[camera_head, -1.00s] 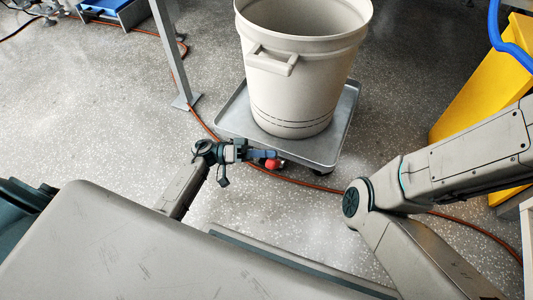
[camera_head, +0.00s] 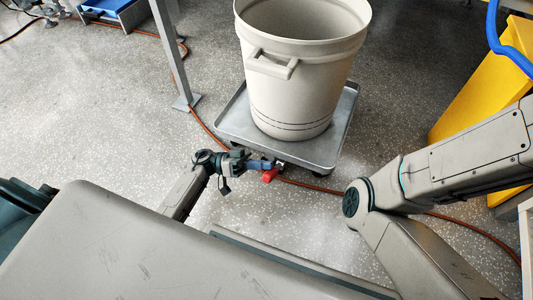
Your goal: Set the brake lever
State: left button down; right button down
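The brake lever (camera_head: 270,175) is a small red piece at the near edge of the grey wheeled dolly (camera_head: 325,160), low near the floor. My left gripper (camera_head: 263,163) reaches in from the left, and its dark fingers are right at the lever, just above it in the picture. They look to be touching it or very close; which one I cannot tell. The fingers overlap at this angle, so their opening is not clear. My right arm shows at the right, but its gripper is out of view.
A large cream bin (camera_head: 305,85) with a side handle stands on the dolly. An orange cable (camera_head: 310,186) runs along the floor near the dolly. A grey metal post (camera_head: 170,50) stands to the left, and a yellow object (camera_head: 480,90) stands at the right.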

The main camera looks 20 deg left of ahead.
pick_arm(q)
jog(key=shift+s+f+m+g+h, duration=0.15)
jog(key=shift+s+f+m+g, duration=0.1)
jog(key=shift+s+f+m, duration=0.45)
jog(key=shift+s+f+m+g+h, duration=0.1)
jog(key=shift+s+f+m+g, duration=0.2)
jog(key=shift+f+m, duration=0.55)
jog(key=shift+s+f+m+g+h, duration=0.15)
jog(key=shift+s+f+m, duration=0.45)
jog(key=shift+f, duration=0.35)
